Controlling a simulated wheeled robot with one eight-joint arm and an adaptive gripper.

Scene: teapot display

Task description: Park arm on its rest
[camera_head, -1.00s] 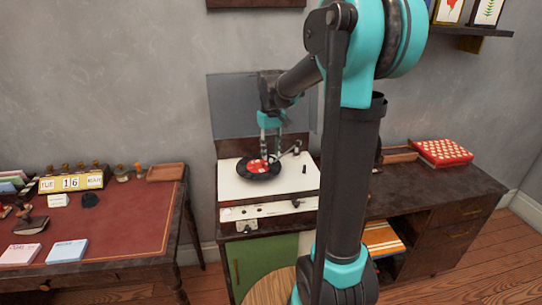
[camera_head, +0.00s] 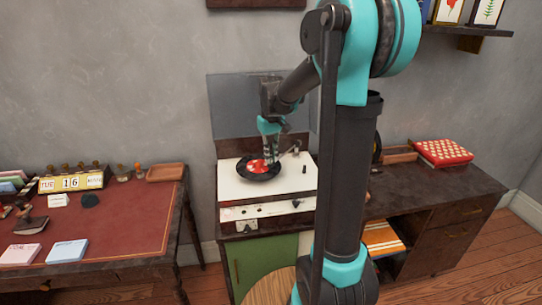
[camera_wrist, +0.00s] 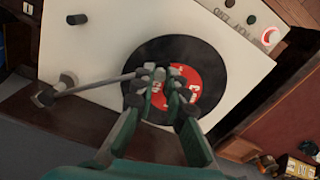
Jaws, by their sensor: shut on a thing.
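A record player (camera_head: 228,183) with a white top stands against the wall. A black record (camera_head: 244,172) with a red label lies on it; the record also shows in the wrist view (camera_wrist: 205,60). The thin tonearm (camera_wrist: 100,83) reaches from its pivot (camera_wrist: 45,95) at the left to over the record. My gripper (camera_wrist: 157,76) is shut on the tonearm's head end, above the red label; it also shows in the head view (camera_head: 270,157). The fingers hide that end, so I cannot tell if it touches the record. A short post (camera_wrist: 68,80) stands beside the tonearm near the pivot.
A black knob (camera_wrist: 77,19) and a red-lit button (camera_wrist: 268,36) are on the deck. The clear lid (camera_head: 235,100) stands raised behind. A red-topped desk (camera_head: 130,220) is at the left, a dark cabinet (camera_head: 440,190) at the right.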

